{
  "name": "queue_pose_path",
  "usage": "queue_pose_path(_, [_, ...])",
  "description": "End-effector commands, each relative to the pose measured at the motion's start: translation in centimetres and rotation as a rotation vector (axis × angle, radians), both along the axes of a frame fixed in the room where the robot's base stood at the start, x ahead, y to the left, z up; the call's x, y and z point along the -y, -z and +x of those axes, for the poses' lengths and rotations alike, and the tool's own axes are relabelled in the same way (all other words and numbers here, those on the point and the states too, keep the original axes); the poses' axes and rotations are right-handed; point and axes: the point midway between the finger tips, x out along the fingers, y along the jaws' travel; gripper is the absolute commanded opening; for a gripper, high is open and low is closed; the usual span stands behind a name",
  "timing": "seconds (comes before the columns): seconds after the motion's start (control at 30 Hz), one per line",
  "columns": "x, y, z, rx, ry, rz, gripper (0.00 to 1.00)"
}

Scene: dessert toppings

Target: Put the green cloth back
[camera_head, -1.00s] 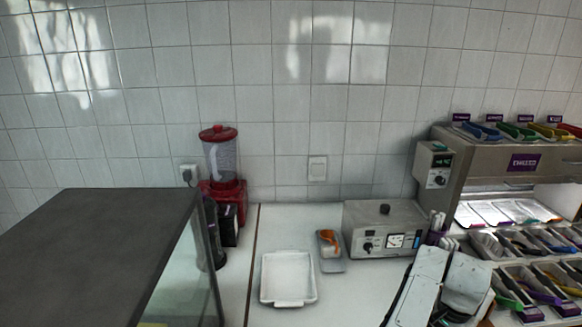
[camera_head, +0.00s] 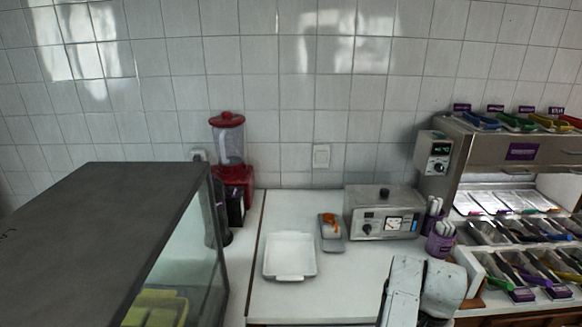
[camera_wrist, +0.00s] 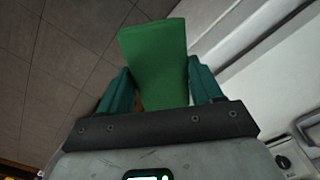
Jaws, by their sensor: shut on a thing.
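The green cloth (camera_wrist: 157,60) shows in the wrist view as a flat green piece standing up between the two teal fingers of my gripper (camera_wrist: 158,88). My gripper is shut on it. In the head view only part of my arm shows at the bottom right, in front of the counter; the gripper and the cloth are out of that view. Where the cloth belongs cannot be told from these frames.
A white tray (camera_head: 290,278) and a small grey tray with an orange item (camera_head: 330,226) lie on the white counter (camera_head: 340,290). A steel appliance (camera_head: 383,213) and a topping stand (camera_head: 520,152) are right. A red blender (camera_head: 230,160) and dark-topped glass case (camera_head: 90,230) are left.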

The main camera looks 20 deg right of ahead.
Motion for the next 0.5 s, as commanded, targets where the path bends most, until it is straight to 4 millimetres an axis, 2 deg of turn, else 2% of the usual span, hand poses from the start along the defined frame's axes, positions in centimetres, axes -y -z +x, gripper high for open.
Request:
queue_pose_path(0.17, [-4.7,2.4,0.4,-0.006,-0.230,-0.004,0.36])
queue_pose_path(0.27, [-8.5,4.2,0.3,-0.008,-0.411,-0.004,0.36])
queue_pose_path(0.4, [-13.8,6.5,-0.7,-0.006,-0.663,-0.004,0.36])
queue_pose_path(0.5, [-16.5,7.6,-1.6,-0.005,-0.791,-0.001,0.36])
